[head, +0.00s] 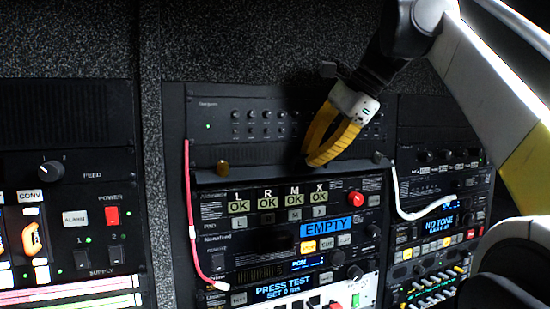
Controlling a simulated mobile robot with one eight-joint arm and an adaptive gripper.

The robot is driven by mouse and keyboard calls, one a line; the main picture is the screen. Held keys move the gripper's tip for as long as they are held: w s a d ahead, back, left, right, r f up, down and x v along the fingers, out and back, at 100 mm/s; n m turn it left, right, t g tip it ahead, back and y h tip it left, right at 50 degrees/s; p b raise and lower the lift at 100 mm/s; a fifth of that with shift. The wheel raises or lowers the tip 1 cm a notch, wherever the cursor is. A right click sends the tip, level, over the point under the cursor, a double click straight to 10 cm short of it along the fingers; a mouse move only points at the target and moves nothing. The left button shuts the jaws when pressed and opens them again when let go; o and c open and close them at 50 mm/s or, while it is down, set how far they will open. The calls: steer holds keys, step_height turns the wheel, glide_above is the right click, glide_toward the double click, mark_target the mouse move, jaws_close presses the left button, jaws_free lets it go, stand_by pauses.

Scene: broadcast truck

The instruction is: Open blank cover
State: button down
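The blank cover (262,156) appears to be the plain dark strip in the middle rack, below a unit with small knobs. A brass-coloured knob (222,168) sits at its left end and a darker knob (377,157) at its right end. The cover looks closed against the rack. My gripper (308,160), with yellow fingers, reaches down from the upper right to the middle of the cover. The fingertips are close together at its face. Whether they touch it or hold anything there cannot be told, as the fingers hide that part.
A pink cable (188,215) hangs along the left of the middle rack. A white cable (400,205) loops at its right. Below the cover are units with lit displays, including an EMPTY label (326,228) and a red knob (355,199). A left rack carries a red power switch (112,215).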

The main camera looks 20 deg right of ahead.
steer(key=shift+w+r+g, duration=0.1)
steer(key=shift+w+g, duration=0.05)
steer(key=shift+g, duration=0.25)
stand_by(2.0)
stand_by(0.5)
steer(key=c, duration=1.6)
jaws_free()
steer(key=shift+w, duration=0.1)
steer(key=shift+o, duration=0.2)
